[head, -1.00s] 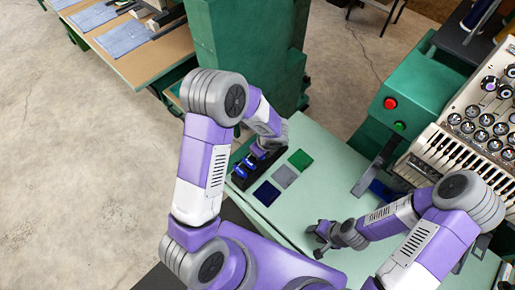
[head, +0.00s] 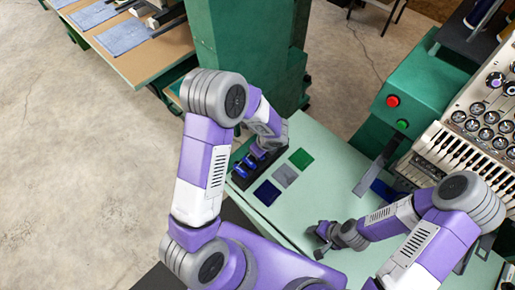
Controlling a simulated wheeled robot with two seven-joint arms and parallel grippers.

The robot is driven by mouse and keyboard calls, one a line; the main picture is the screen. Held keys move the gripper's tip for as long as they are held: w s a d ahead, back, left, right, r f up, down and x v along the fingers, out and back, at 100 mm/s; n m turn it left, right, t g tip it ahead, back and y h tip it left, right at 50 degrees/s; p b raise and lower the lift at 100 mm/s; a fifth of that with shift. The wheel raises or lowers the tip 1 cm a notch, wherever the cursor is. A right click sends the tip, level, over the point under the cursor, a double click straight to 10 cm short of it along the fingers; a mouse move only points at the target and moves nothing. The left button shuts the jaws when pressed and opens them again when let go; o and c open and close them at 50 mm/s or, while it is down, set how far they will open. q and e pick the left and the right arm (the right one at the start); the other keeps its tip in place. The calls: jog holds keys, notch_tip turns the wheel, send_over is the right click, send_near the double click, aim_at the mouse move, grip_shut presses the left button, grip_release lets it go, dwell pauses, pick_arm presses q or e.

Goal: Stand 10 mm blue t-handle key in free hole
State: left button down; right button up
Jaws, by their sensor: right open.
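A black block (head: 238,182) stands at the left edge of the pale green table, with small blue handles (head: 247,162) on it. They look like t-handle keys, but their sizes and the free hole are too small to make out. My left gripper (head: 262,151) is over the far end of the block, close to a blue handle. Its fingers are mostly hidden, so I cannot tell whether it holds a key. My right gripper (head: 322,240) is open and empty, low over the near part of the table, well to the right of the block.
Dark blue (head: 267,192), grey (head: 285,176) and green (head: 301,158) square mats lie right of the block. A green machine with red (head: 392,101) and green buttons and a panel of dials (head: 490,115) stand at the right. The table's middle (head: 325,185) is clear.

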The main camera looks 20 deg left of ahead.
pick_arm(q)
jog(key=shift+f, duration=0.3)
pick_arm(e)
jog(key=shift+f, duration=0.3)
pick_arm(q)
jog(key=shift+s+r, duration=0.1)
jog(key=c, duration=0.9)
grip_release()
jog(key=shift+c, duration=0.2)
pick_arm(e)
jog(key=shift+s, duration=0.1)
